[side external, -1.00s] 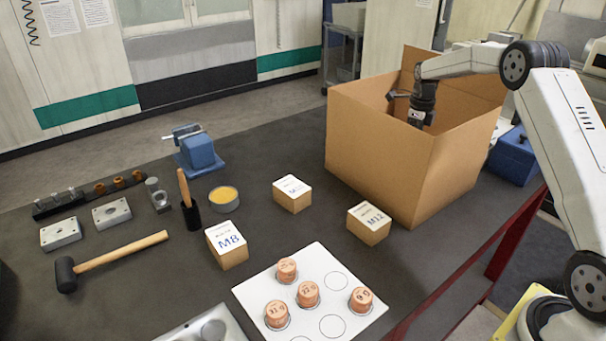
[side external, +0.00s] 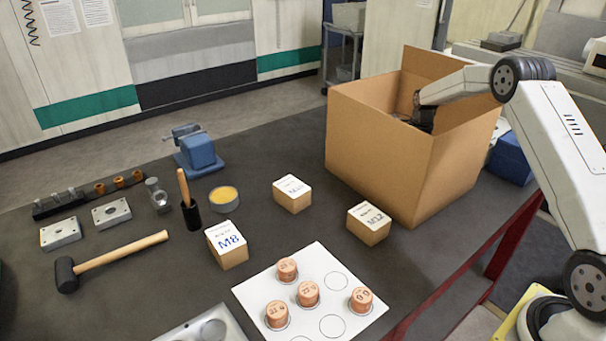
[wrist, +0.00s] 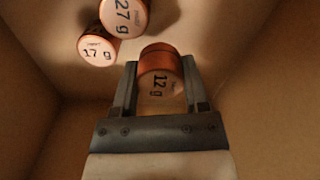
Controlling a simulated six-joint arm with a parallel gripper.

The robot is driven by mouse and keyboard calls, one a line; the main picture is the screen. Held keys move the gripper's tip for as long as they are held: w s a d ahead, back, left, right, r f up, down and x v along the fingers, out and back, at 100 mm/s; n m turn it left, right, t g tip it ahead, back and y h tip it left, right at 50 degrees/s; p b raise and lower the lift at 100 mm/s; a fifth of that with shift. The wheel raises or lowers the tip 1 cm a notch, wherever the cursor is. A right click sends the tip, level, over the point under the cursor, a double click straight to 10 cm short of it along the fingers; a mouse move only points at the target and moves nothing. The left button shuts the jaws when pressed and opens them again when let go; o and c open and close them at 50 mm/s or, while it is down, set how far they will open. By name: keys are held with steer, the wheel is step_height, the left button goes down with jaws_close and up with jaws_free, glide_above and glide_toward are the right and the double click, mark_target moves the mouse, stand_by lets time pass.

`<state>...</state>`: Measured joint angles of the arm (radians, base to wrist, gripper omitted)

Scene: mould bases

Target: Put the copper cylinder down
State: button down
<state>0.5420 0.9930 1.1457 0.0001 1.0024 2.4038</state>
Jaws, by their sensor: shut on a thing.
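In the wrist view my gripper (wrist: 158,83) is shut on a copper cylinder (wrist: 160,72) marked "12 g", inside the cardboard box. In the side view the end of my arm goes down into the open cardboard box (side external: 385,155), and the box wall hides my fingers and the held cylinder. I cannot tell whether the held cylinder touches the box floor.
A white board (side external: 253,292) with several copper cylinders stands at the front. Small cartons, including the M12 carton (side external: 369,224) and M8 carton (side external: 227,245), stand left of the box. A mallet (side external: 115,260) and blue vise (side external: 197,152) are further left. The box walls surround my gripper.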

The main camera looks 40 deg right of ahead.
steer(key=shift+f, duration=0.1)
steer(key=shift+f, duration=1.75)
steer(key=shift+f, duration=0.15)
steer(key=shift+c, duration=1.9)
jaws_free()
step_height(320, 180, up, 12)
steer(key=shift+r, duration=0.15)
